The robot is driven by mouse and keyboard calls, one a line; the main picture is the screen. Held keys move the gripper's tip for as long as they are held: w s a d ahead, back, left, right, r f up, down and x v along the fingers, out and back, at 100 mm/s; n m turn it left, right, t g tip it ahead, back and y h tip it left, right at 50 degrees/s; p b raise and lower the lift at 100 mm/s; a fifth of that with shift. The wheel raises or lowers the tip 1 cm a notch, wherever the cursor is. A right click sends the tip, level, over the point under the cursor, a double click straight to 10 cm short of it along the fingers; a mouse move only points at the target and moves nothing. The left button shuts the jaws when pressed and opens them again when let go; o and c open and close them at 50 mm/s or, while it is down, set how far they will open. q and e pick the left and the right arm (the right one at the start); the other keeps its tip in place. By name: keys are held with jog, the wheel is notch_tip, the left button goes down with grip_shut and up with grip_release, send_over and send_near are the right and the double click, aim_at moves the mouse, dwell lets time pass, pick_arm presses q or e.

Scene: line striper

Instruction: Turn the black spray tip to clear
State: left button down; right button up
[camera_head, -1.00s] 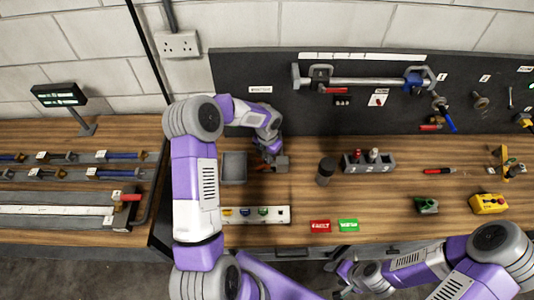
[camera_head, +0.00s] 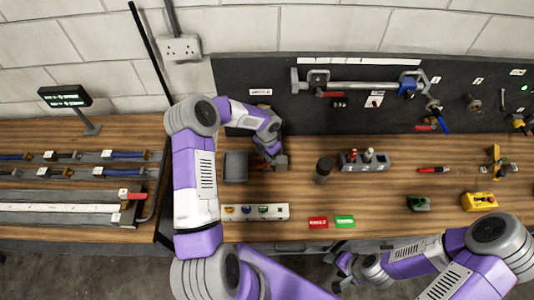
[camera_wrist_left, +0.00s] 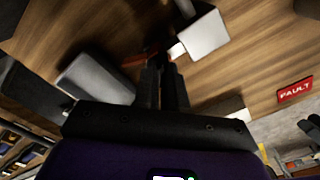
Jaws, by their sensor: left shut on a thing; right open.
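My left gripper (camera_head: 270,160) points down at the bench beside a small grey block (camera_head: 281,161). In the left wrist view its dark fingers (camera_wrist_left: 160,63) are close together, shut on a small dark piece, the black spray tip, mostly hidden between them. A red-orange part (camera_wrist_left: 138,61) sticks out left of the fingertips, and the pale grey block (camera_wrist_left: 205,36) lies to their right. The direction of the tip cannot be told. My right gripper (camera_head: 346,266) is open and empty in front of the bench's front edge.
A grey open bin (camera_head: 236,166) stands left of the left gripper. A dark cylinder (camera_head: 324,169) and a grey rack (camera_head: 364,161) stand to the right. A white strip (camera_head: 256,212), a red FAULT card (camera_head: 318,222) and a green card (camera_head: 345,221) lie near the front edge.

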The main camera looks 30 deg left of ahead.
pick_arm(q)
jog(key=shift+s+d+f, duration=0.15)
jog(key=shift+f, duration=0.1)
jog(key=c, duration=1.1)
grip_release()
jog(key=shift+w, duration=0.2)
jog(key=shift+r, duration=0.1)
jog(key=o, duration=0.5)
jog(key=shift+o, duration=0.2)
jog(key=shift+r+p, duration=1.25)
jog(key=shift+r, duration=2.3)
